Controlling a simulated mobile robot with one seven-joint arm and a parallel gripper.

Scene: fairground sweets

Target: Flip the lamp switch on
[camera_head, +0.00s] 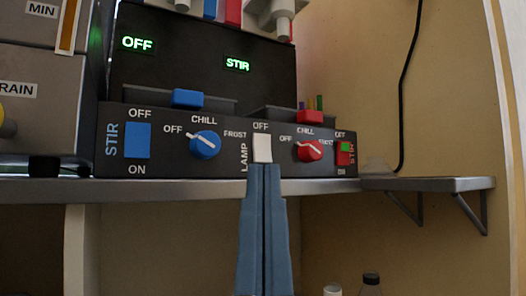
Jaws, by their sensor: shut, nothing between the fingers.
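The lamp switch (262,148) is a white rocker on the dark front panel (180,165), with LAMP written on its left and OFF above it. The lower label is hidden behind my gripper. My gripper (264,170) has two blue fingers pressed together, pointing up, with nothing between them. Its tips are at the lower edge of the switch in this view. I cannot tell whether they touch it.
A blue stir switch (137,140) and blue knob (205,144) are to the left; a red knob (309,150) and red-green stir switch (345,153) are to the right. The shelf (170,190) runs below the panel. Bottles (370,285) stand lower right.

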